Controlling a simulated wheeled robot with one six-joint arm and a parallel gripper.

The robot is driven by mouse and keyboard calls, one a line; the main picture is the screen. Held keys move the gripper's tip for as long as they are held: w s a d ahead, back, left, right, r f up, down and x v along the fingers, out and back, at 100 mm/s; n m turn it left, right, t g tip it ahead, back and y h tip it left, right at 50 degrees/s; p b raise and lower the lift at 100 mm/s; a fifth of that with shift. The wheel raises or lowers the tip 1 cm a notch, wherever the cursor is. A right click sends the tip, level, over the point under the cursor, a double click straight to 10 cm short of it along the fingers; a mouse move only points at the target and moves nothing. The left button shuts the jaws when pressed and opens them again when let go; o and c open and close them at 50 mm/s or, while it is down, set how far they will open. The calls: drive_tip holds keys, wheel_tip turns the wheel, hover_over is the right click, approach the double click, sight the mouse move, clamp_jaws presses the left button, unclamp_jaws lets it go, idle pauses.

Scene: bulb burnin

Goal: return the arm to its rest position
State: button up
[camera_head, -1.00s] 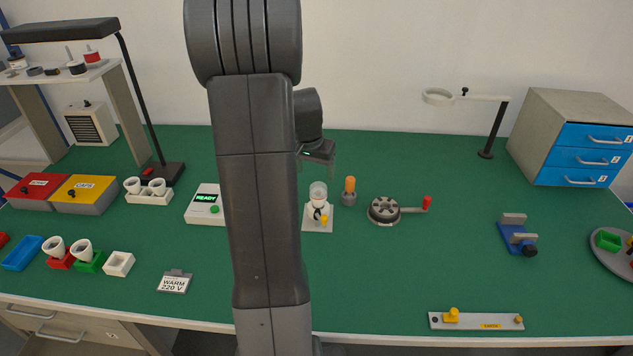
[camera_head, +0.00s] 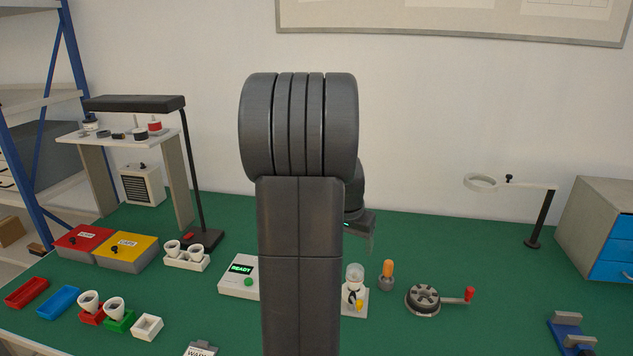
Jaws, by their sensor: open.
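My arm rises upright through the middle of the view and hides part of the bench behind it. My gripper (camera_head: 362,240) shows at the arm's right side, pointing down, with its fingers partly hidden and small. It is open with nothing seen between the fingers. It is above and behind the small white stand with a clear glass piece (camera_head: 355,273), apart from it.
The green bench (camera_head: 450,248) holds a READY box (camera_head: 240,268), an orange-topped tool (camera_head: 387,270), a crank wheel (camera_head: 424,297), a lamp (camera_head: 135,103), a magnifier stand (camera_head: 540,220) and a drawer cabinet (camera_head: 598,215). Red (camera_head: 80,238) and yellow (camera_head: 128,248) boxes stand at left.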

sight(355, 269)
drive_tip(key=p+x, duration=0.1)
drive_tip(key=x, duration=1.1)
drive_tip(key=shift+f, duration=0.15)
